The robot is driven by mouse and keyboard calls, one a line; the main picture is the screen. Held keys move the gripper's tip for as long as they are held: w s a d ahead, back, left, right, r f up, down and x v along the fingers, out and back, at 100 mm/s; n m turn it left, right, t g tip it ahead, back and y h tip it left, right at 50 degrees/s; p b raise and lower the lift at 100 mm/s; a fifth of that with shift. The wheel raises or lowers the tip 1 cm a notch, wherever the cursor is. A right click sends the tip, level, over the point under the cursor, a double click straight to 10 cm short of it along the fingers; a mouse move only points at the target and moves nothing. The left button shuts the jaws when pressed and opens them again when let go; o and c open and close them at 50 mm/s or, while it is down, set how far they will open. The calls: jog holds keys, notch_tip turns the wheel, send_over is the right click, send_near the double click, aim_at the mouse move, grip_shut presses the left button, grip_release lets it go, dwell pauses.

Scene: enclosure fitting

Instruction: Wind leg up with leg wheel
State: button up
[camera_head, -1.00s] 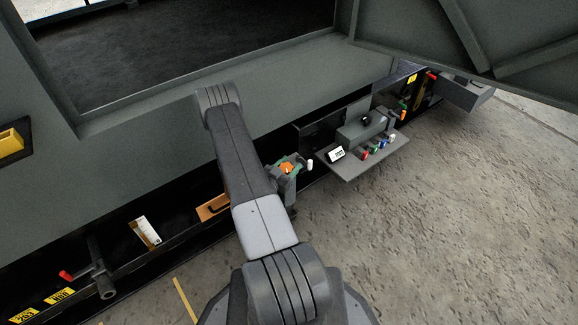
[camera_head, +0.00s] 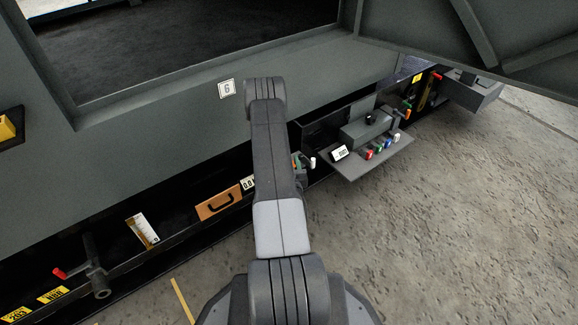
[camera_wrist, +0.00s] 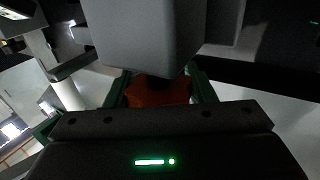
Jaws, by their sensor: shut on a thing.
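In the wrist view, my gripper (camera_wrist: 158,84) is shut on a dark orange part (camera_wrist: 158,96), which looks like the leg wheel. The green fingers stand on both sides of it. A grey block of the surroundings (camera_wrist: 152,35) covers its far side. In the head view my arm hides most of the gripper and wheel; only a small bit of the gripper (camera_head: 298,164) shows at the arm's right edge. I cannot tell the leg itself for sure in either view.
A grey shelf (camera_head: 370,163) with coloured knobs juts out to the right of my arm. A grey door (camera_head: 400,30) hangs open above.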

jog(key=n+g+y+b, duration=0.1)
jog(key=n+y, duration=0.1)
jog(key=y, duration=0.1)
jog(key=n+g+y+b, duration=0.1)
jog(key=n+y, duration=0.2)
jog(key=y, duration=0.1)
jog(key=shift+s+a+f+g, duration=0.1)
jog(key=shift+a+g, duration=0.1)
jog(key=shift+g, duration=0.1)
jog(key=shift+s+a+n+g+y+b, duration=0.1)
jog(key=shift+a+n+g+y+b, duration=0.1)
jog(key=shift+n+g+y, duration=0.8)
jog(key=shift+s+a+n+g+y+b, duration=0.15)
jog(key=shift+n+g+y, duration=0.55)
jog(key=shift+y, duration=0.6)
jog(key=o, duration=1)
jog(key=shift+c, duration=0.2)
jog(key=p+v, duration=0.4)
jog(key=v, duration=0.9)
jog(key=shift+d, duration=0.35)
